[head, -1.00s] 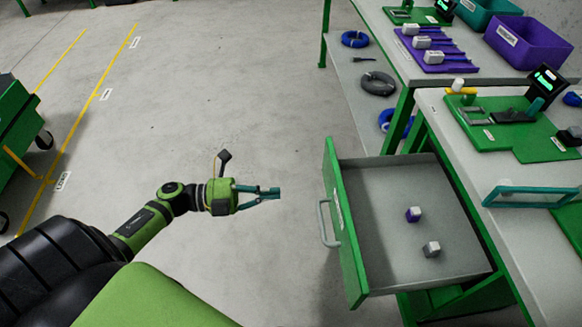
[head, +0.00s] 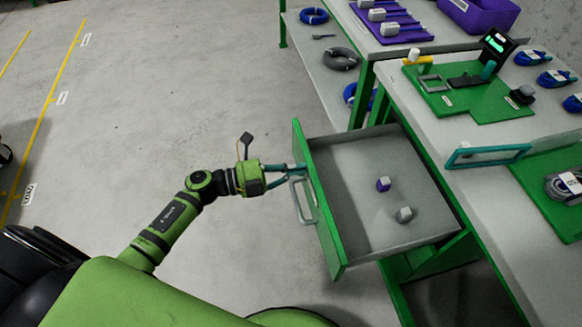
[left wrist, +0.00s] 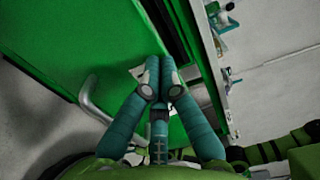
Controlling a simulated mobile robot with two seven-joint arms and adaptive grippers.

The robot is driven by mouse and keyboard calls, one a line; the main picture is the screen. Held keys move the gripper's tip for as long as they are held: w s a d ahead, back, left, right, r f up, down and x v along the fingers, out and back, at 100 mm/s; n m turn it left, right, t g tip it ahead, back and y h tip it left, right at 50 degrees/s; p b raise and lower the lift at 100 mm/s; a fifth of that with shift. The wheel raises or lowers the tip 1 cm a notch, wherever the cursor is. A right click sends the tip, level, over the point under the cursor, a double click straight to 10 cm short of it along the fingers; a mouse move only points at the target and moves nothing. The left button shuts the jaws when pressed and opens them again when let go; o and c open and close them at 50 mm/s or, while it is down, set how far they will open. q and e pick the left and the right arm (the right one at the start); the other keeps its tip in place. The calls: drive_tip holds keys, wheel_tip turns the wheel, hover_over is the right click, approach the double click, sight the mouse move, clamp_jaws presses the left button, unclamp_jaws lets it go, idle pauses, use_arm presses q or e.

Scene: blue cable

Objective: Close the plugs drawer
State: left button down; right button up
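The plugs drawer (head: 390,215) is pulled out from under the workbench, with its green front (head: 322,205) facing left and a grey bar handle (head: 300,203) on it. Two small plugs lie inside, one purple and white (head: 383,184) and one grey (head: 404,214). My left gripper (head: 302,168) has its fingertips together, at the drawer front near the far end of the handle. The left wrist view shows the closed fingertips (left wrist: 161,68) over the green front, with the handle (left wrist: 92,98) beside them, outside the grip. Contact is hard to tell. My right gripper is out of view.
The workbench (head: 425,120) above the drawer carries a green fixture board (head: 470,118), a teal frame (head: 487,154) and blue cable coils (head: 557,78). Another table with purple trays stands farther back. The floor (head: 180,90) left of the drawer is clear.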

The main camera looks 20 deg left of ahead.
use_arm(q)
drive_tip(key=b+x, duration=0.6)
drive_tip(key=x, duration=2.1)
drive_tip(key=shift+r, duration=0.15)
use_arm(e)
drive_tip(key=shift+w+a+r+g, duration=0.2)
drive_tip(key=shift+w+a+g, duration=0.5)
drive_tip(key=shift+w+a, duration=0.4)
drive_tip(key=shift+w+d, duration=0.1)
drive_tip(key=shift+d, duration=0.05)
use_arm(q)
drive_tip(key=shift+r, duration=0.1)
